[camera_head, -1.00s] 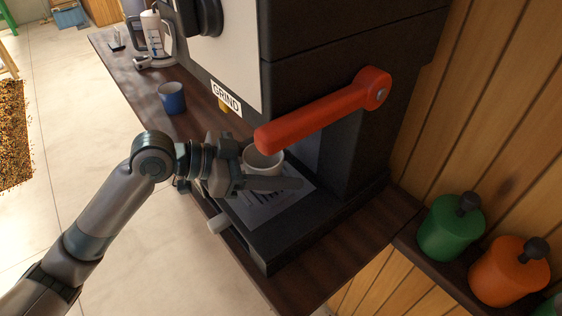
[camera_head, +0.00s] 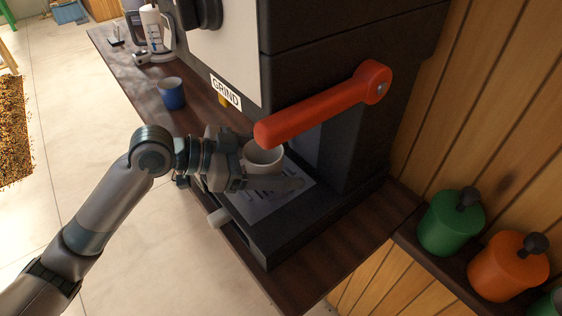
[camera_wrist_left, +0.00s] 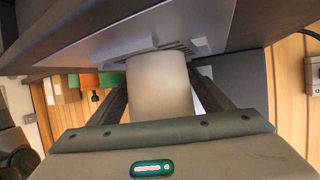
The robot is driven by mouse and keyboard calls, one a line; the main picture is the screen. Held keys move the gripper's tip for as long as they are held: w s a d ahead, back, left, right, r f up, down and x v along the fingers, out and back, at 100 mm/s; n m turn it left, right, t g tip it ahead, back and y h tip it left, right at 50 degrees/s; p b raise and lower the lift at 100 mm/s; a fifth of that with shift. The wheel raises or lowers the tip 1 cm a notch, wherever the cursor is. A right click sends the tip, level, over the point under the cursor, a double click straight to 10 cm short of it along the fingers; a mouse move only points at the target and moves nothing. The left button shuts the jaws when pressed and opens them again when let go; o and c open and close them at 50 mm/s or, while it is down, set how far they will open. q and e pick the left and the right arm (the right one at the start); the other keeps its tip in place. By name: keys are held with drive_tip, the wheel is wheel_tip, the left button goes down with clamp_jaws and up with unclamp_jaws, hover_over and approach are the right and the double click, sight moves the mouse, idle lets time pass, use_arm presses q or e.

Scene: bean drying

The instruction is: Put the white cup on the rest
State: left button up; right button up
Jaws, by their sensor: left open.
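The white cup (camera_head: 262,160) stands upright on the slotted grey metal rest (camera_head: 258,208) at the foot of the grinding machine, below the red lever. In the left wrist view the cup (camera_wrist_left: 160,88) is between my two fingers, its base at the slotted plate (camera_wrist_left: 110,50). My left gripper (camera_head: 277,174) is open around the cup, with the near finger in front of it. The far finger is mostly hidden behind the cup in the head view. Narrow gaps show beside the cup in the left wrist view. My right gripper is not in view.
The red lever (camera_head: 320,106) juts out just above the cup. The dark machine body (camera_head: 365,140) rises behind. A blue cup (camera_head: 171,94) stands on the wooden counter to the left. Green (camera_head: 449,225) and orange (camera_head: 507,268) canisters stand at the lower right.

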use_arm(q)
drive_tip(key=b+v, duration=0.3)
drive_tip(key=v, duration=0.7)
drive_tip(key=shift+a+b, duration=0.35)
drive_tip(key=shift+a, duration=0.05)
drive_tip(key=shift+s+a+r, duration=0.2)
drive_tip(key=shift+a+r, duration=0.1)
drive_tip(key=shift+a, duration=0.1)
